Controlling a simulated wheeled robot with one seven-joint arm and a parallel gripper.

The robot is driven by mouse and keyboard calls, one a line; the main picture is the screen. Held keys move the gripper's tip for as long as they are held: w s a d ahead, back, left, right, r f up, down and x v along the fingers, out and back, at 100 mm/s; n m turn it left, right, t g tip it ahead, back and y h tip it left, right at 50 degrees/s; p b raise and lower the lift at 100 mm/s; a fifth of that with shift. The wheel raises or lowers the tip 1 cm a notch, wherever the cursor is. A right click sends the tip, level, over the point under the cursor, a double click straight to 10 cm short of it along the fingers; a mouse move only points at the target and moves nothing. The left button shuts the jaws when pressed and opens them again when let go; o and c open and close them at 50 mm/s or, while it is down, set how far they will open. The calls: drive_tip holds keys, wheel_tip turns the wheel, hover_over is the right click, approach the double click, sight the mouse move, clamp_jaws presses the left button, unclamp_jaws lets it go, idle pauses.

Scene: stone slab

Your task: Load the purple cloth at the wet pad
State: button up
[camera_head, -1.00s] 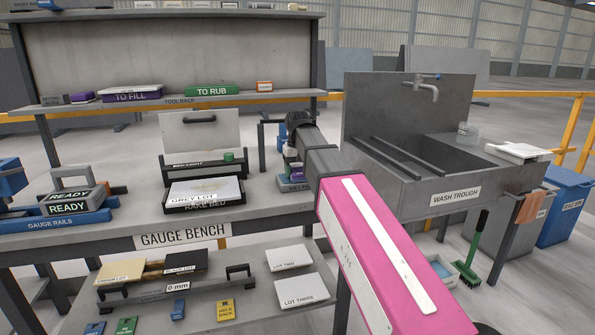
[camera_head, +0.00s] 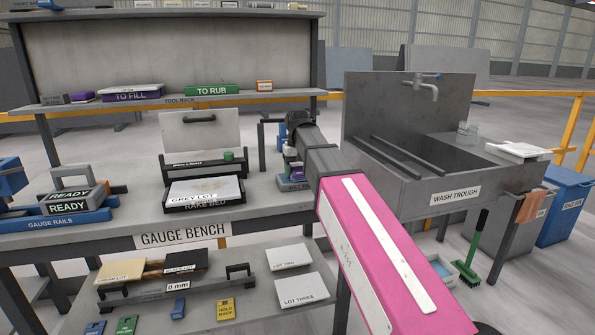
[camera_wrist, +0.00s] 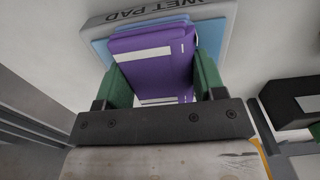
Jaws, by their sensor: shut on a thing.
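The purple cloth (camera_wrist: 155,70), a folded block with a pale label strip, sits between the green fingers of my gripper (camera_wrist: 163,78) in the wrist view. My gripper is shut on it. The wet pad (camera_wrist: 222,14) is a grey tray with a blue pad surface (camera_wrist: 212,36), right behind and under the cloth. The cloth overlaps the blue surface in this view; whether it touches or presses on it I cannot tell. In the head view my arm hides most of the wet pad (camera_head: 285,187) at the right end of the gauge bench, and my fingertips are hidden.
The wash trough (camera_head: 425,190) is to the right. The tool rack (camera_head: 220,101) runs behind, with a purple TO FILL block (camera_head: 132,96) and a green TO RUB block (camera_head: 212,90).

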sight(297, 169)
drive_tip(key=shift+r, duration=3.5)
